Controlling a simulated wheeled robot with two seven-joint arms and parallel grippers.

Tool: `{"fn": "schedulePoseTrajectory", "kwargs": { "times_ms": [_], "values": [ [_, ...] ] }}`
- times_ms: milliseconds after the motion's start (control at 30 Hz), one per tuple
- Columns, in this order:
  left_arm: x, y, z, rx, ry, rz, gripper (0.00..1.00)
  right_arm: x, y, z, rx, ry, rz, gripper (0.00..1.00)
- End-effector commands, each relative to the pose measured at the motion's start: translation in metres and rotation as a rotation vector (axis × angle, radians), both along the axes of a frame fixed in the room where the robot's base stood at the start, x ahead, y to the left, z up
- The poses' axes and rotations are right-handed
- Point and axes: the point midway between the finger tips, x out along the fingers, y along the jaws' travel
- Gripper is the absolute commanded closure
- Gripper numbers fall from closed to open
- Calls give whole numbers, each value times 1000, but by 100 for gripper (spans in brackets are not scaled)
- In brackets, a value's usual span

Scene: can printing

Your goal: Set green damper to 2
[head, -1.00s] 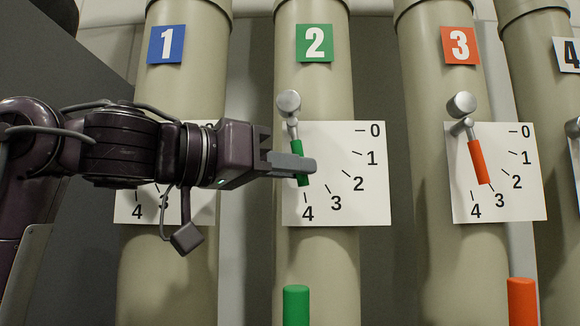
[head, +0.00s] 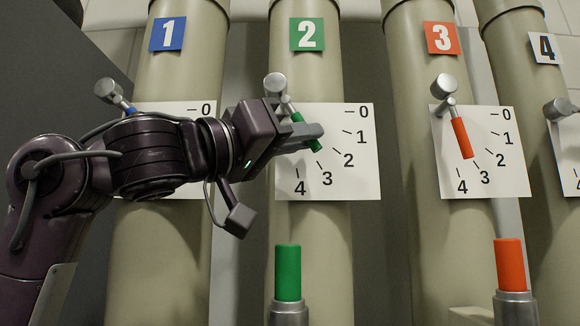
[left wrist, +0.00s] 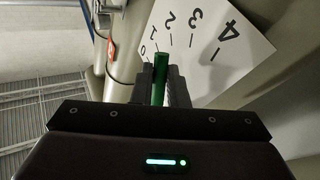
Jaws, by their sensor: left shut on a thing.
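The green damper lever (head: 306,131) hangs from its metal pivot (head: 276,86) in front of a white scale plate (head: 352,185) marked 0 to 4, on the pipe with the green 2 label (head: 307,34). The lever slants down to the right, its tip pointing between marks 2 and 3, nearer 3. My left gripper (head: 312,134) is shut on the green lever. In the left wrist view the green lever (left wrist: 160,80) stands between the two fingers. My right gripper is not in view.
Pipe 1's lever (head: 112,92) is partly behind my left arm. Pipe 3's orange lever (head: 462,138) hangs to the right, apart from my gripper. A green handle (head: 288,272) and an orange handle (head: 509,265) stand upright below.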

Motion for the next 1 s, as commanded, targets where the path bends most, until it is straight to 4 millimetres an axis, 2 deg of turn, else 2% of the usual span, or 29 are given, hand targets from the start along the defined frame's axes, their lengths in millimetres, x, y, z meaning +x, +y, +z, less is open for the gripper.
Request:
{"fn": "schedulePoseTrajectory", "kwargs": {
  "times_ms": [33,100,400,1000],
  "values": [
    [0,-4,-7,-37,2,-3,100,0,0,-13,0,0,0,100],
    [0,-6,-5,-89,3,-3,100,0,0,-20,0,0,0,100],
    [0,-15,4,-261,3,-1,100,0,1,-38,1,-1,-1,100],
    [0,-17,10,-330,0,1,100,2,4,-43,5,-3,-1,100]
  ]
}}
